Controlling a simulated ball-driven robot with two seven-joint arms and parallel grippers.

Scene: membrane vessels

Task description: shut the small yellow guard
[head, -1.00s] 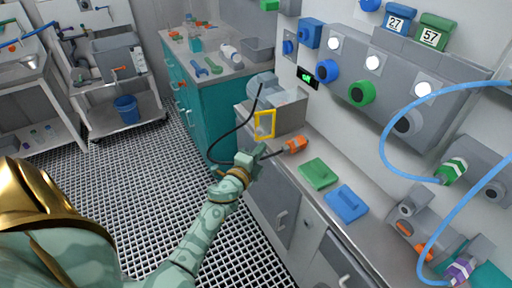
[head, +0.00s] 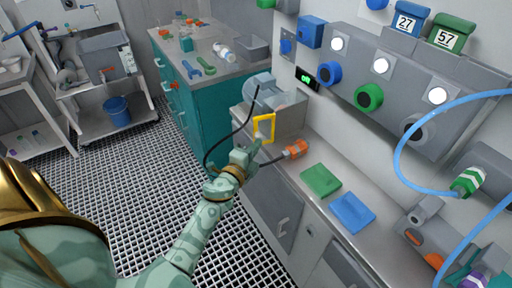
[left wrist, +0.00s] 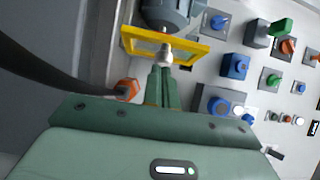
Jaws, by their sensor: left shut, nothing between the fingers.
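The small yellow guard (head: 264,117) is an open rectangular frame at the near end of a grey machine (head: 285,121). It stands out from the machine, tilted. In the left wrist view the yellow guard (left wrist: 201,50) spans the top middle, below a grey motor body (left wrist: 172,14). My left gripper (head: 257,144) is shut and empty, just below and in front of the guard. In the left wrist view its closed fingertips (left wrist: 162,69) are right at the frame's near bar, beside a pale knob. I cannot tell whether they touch. My right gripper is not in view.
An orange connector (head: 296,149) on a black cable lies right of the gripper. A green block (head: 320,181) and a blue block (head: 352,212) lie on the bench. A wall panel (head: 400,85) with knobs rises at the right. The grated floor (head: 115,215) is clear.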

